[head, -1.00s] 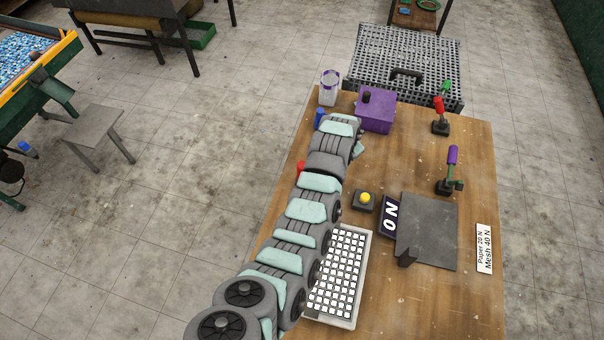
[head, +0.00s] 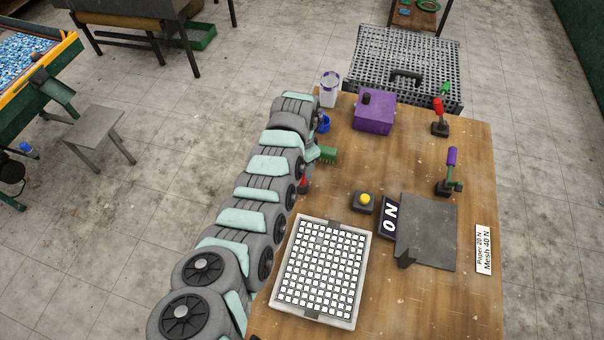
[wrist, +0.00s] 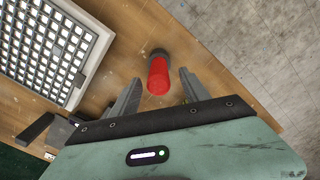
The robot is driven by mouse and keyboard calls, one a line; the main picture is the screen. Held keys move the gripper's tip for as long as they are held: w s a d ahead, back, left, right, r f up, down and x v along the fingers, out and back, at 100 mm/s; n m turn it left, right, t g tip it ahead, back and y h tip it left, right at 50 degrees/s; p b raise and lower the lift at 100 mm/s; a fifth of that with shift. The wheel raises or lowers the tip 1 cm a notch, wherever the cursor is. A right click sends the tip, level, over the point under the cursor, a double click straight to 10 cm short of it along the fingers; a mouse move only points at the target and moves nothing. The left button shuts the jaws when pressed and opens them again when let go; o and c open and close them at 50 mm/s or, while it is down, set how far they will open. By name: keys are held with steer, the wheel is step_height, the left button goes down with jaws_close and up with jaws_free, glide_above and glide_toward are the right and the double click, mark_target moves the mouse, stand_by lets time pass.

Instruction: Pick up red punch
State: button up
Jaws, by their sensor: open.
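The red punch (wrist: 158,76) stands on the wooden table in the wrist view, its red end towards the camera and a dark grey part behind it. In the head view a small part of the punch (head: 304,184) shows beside my arm; the rest is hidden. My gripper (wrist: 160,82) is open, with one finger on each side of the punch in the wrist view. Gaps show between both fingers and the red part. I cannot tell how far the fingertips are from it in depth. In the head view my arm mostly hides the gripper.
A white tile sheet in a tray (head: 290,300) lies near the punch. A yellow button (head: 365,199) is to the right. The table edge is close on the left.

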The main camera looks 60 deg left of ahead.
mark_target(302, 178)
steer(key=shift+s+d+f+b, duration=0.1)
steer(key=shift+f+b, duration=0.15)
steer(key=shift+f, duration=1.15)
steer(key=shift+d+f+b, duration=0.1)
steer(key=shift+f+b, duration=0.1)
steer(key=shift+f, duration=1.15)
steer(key=shift+a, duration=0.1)
jaws_close()
